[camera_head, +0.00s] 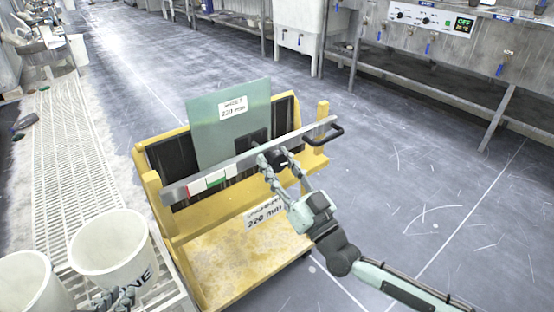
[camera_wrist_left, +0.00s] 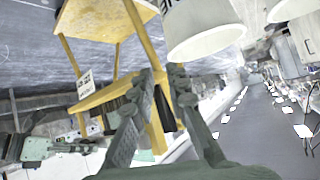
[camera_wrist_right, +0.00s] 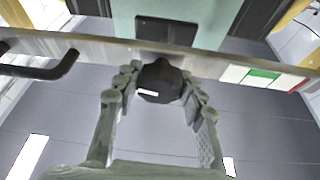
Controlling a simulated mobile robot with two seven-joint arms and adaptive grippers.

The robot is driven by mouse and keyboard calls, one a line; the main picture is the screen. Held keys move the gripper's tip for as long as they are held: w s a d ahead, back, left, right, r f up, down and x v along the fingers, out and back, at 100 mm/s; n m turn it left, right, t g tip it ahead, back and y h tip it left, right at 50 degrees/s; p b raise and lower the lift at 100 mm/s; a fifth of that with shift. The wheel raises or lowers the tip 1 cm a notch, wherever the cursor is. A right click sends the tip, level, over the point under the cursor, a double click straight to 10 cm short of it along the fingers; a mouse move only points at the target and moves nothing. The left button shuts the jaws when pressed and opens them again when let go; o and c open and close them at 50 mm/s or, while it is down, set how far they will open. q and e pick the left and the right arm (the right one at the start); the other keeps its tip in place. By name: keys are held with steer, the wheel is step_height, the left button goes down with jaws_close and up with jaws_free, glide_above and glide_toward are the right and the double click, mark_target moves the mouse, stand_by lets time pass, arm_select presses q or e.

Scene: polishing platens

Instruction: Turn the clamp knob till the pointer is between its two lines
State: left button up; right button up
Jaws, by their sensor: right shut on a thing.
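The black clamp knob (camera_wrist_right: 160,80) sits on the front of a grey metal bar (camera_head: 250,157); a short white mark shows on its face. My right gripper (camera_head: 272,158) is shut on the knob, with a finger on each side in the right wrist view (camera_wrist_right: 160,78). A scale plate (camera_head: 212,180) with red, white and green fields is on the bar left of the knob; it also shows in the right wrist view (camera_wrist_right: 262,76). I cannot make out its pointer or two lines. My left gripper (camera_wrist_left: 161,74) is open and empty, near a white bucket (camera_head: 112,245).
The bar crosses a yellow stand (camera_head: 225,275) holding an upright green plate (camera_head: 225,125) marked 220 mm. A black handle (camera_head: 325,133) projects at the bar's right end. Another white bucket (camera_head: 32,282) stands lower left. Open floor lies right of the stand.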

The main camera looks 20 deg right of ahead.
steer(key=shift+r+m+h+p, duration=0.1)
steer(key=shift+m+h+p, duration=0.5)
steer(key=shift+m, duration=0.4)
arm_select(q)
steer(key=s+a+f+n+g+y+p, duration=0.2)
steer(key=s+a+f+g+y, duration=0.35)
steer(key=s+a, duration=0.55)
arm_select(e)
steer(key=m+h, duration=0.1)
steer(key=m, duration=0.2)
steer(key=shift+h, duration=0.3)
steer(key=m+h+p, duration=0.1)
steer(key=m+p, duration=0.1)
steer(key=m, duration=0.1)
steer(key=m+h+p, duration=0.1)
steer(key=m+p, duration=0.1)
steer(key=m, duration=0.1)
steer(key=shift+a+h, duration=0.1)
steer(key=shift+h, duration=0.3)
arm_select(q)
step_height(320, 180, down, 13)
steer(key=w+d+g+h, duration=0.1)
steer(key=g+h, duration=0.1)
steer(key=shift+w+d+r+m+h, duration=0.15)
steer(key=shift+w+d+m+h, duration=0.1)
steer(key=shift+w+m+h, duration=0.1)
arm_select(e)
steer(key=shift+m, duration=0.5)
steer(key=o, duration=1.2)
steer(key=shift+c, duration=0.2)
